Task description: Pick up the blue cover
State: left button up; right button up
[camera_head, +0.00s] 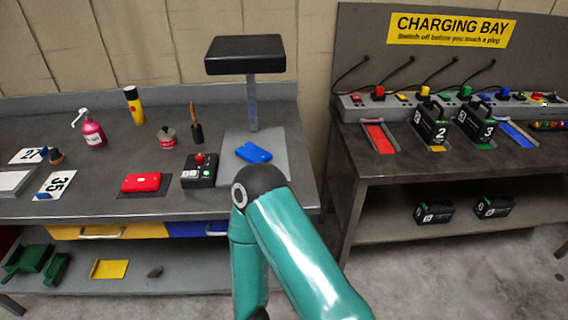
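The blue cover (253,151) lies on a light grey plate (272,139) at the right end of the left bench. It looks like a small flat blue piece. The black elbow joint of one of my teal arms shows just below it in the picture and hides the near part of the plate. Neither of my grippers is in view.
A post with a black head (245,55) rises behind the blue cover. A button box (199,171) and a red cover (141,183) stand to its left. A dark brush (195,124) and small can (167,137) stand behind. The charging bench (460,158) is at right.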

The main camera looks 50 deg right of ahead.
aim_at(251, 153)
jog(key=k, duration=1.3)
jog(key=z, duration=0.6)
jog(key=i, duration=1)
jog(key=u, duration=0.05)
